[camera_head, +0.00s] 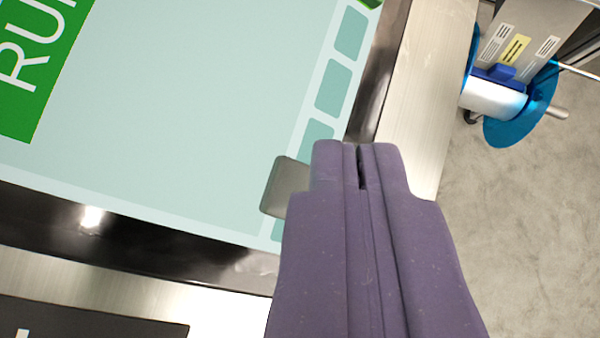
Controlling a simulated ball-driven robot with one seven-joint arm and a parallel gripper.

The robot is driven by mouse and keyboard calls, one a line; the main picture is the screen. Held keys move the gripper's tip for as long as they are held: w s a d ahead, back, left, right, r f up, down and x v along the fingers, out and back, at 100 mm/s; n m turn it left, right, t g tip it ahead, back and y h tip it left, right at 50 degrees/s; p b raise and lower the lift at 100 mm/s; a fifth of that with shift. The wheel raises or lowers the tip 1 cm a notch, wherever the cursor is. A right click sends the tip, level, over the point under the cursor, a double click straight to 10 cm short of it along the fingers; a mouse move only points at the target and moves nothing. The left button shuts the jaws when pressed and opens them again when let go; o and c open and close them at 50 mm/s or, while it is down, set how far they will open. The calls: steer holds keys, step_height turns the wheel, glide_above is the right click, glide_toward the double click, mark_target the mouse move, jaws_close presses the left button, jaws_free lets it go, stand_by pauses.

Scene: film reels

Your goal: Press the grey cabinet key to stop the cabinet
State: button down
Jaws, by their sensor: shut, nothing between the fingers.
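The cabinet's panel (190,120) is pale teal with a dark glossy frame, and a green field (45,65) with white letters reading "RU" shows at its upper left. A grey key (285,187) sits near the panel's lower right corner. Teal keys (335,85) run in a slanting row above the grey key.
A brushed metal border (425,90) runs along the panel's right side. Beyond it, a blue-flanged reel (520,110) on a grey unit (535,25) stands at the upper right. Grey floor (530,230) lies open at the right. A dark plate (90,320) is at the lower left.

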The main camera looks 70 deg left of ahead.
steer(key=shift+s+a+f+b, duration=0.2)
steer(key=shift+f+b, duration=0.15)
steer(key=shift+b, duration=0.25)
steer(key=shift+a+f+b, duration=0.15)
steer(key=shift+f+b, duration=0.25)
steer(key=shift+b, duration=0.15)
stand_by(0.5)
steer(key=shift+r, duration=0.1)
steer(key=shift+w+d+r+p, duration=0.15)
steer(key=shift+d+r+p, duration=0.2)
steer(key=shift+r+p, duration=0.3)
steer(key=r+p, duration=0.1)
steer(key=w+d+r+p, duration=0.1)
steer(key=r, duration=0.1)
steer(key=d+r+p, duration=0.1)
steer(key=shift+w+r, duration=0.15)
steer(key=shift+r, duration=0.05)
stand_by(0.4)
steer(key=shift+w, duration=0.1)
stand_by(0.4)
